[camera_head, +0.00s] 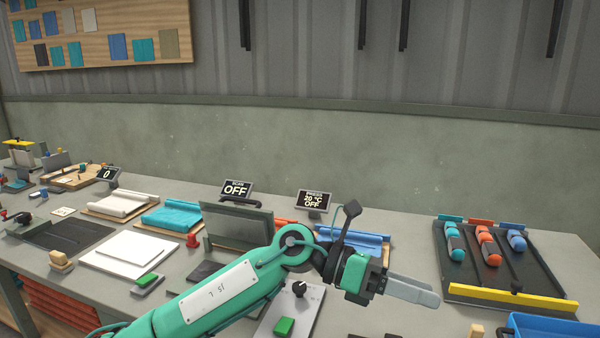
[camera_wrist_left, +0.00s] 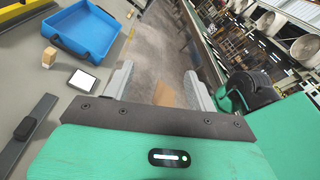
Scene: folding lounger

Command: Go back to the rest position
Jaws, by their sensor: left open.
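My left arm, green with dark joints, reaches in from the bottom left in the head view. Its gripper (camera_head: 412,290) is above the right half of the bench, pointing right, with pale grey fingers and nothing held. In the left wrist view the two fingers of the left gripper (camera_wrist_left: 158,92) stand apart with the floor showing between them. My right gripper is in neither view.
In the wrist view, the blue tray (camera_wrist_left: 82,35) sits near the bench edge.

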